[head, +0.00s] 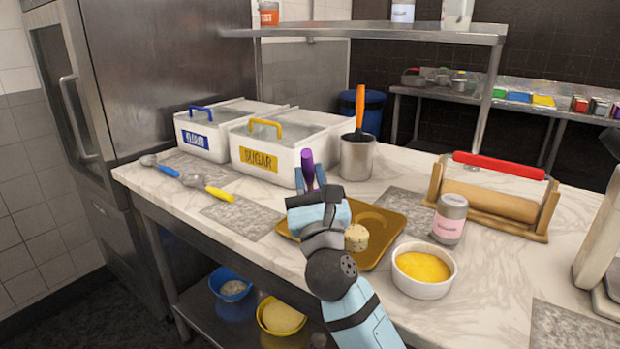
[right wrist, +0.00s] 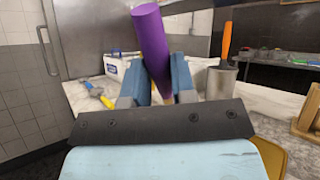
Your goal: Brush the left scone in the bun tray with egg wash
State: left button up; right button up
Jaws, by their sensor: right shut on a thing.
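My right gripper (head: 311,184) is shut on a purple-handled brush (head: 307,160), held upright over the left part of the brown bun tray (head: 386,222). The purple handle (right wrist: 152,38) rises between the fingers in the right wrist view; the bristles are hidden. One pale scone (head: 356,238) shows in the tray, just right of my wrist. The left scone is not visible; my gripper and arm cover that side of the tray. A white bowl of yellow egg wash (head: 422,271) stands at the right of the tray. My left gripper is not in view.
Sugar and flour bins (head: 272,148) stand behind the tray. A metal pot (head: 356,157) with an orange-handled tool, a pink-labelled shaker (head: 450,218) and a rolling pin stand (head: 490,200) are around it. Two scoops (head: 208,187) lie left. Bare marble lies in front of the scoops.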

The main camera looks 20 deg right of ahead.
dwell(0.5)
jog(key=shift+f+b, duration=0.35)
jog(key=shift+f, duration=0.15)
